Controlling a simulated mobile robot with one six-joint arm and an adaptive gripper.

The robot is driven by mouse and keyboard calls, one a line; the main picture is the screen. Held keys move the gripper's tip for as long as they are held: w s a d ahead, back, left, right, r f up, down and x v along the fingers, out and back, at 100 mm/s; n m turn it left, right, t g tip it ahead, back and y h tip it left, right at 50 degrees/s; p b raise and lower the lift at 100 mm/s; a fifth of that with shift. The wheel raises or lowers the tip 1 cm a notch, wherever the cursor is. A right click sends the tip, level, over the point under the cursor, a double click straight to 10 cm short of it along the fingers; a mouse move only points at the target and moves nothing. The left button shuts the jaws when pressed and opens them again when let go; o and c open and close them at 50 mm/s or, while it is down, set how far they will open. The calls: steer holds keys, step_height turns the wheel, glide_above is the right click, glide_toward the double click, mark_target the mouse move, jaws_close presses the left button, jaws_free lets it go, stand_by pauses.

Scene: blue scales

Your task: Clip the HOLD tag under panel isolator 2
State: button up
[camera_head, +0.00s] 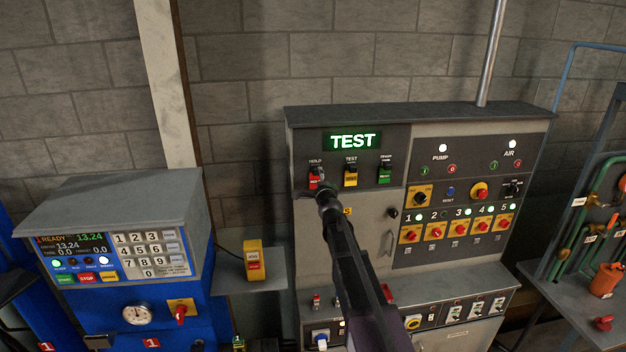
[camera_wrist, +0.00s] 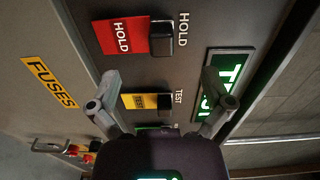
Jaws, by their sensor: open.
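The red HOLD tag (camera_head: 315,181) hangs with its black clip (camera_wrist: 163,40) under the HOLD label at the panel's upper left. It shows red in the wrist view (camera_wrist: 121,36).
A green DRAIN tag (camera_head: 384,177) hangs right of the TEST tag. The display (camera_head: 352,141) reads TEST. A blue scales console (camera_head: 120,240) stands left, with a yellow box (camera_head: 253,261) on a shelf between. Pipes and an orange container (camera_head: 606,280) are at right.

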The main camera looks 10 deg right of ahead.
mark_target(317, 175)
steer(key=shift+w, duration=3.05)
steer(key=shift+f+b, duration=0.7)
steer(key=shift+c, duration=0.2)
steer(key=shift+s, duration=0.1)
steer(key=c, duration=0.7)
steer(key=shift+s+r, duration=0.15)
steer(key=c, duration=0.3)
jaws_close()
steer(key=shift+s+f, duration=0.2)
steer(key=shift+s, duration=0.05)
steer(key=shift+s, duration=0.55)
steer(key=shift+s, duration=0.1)
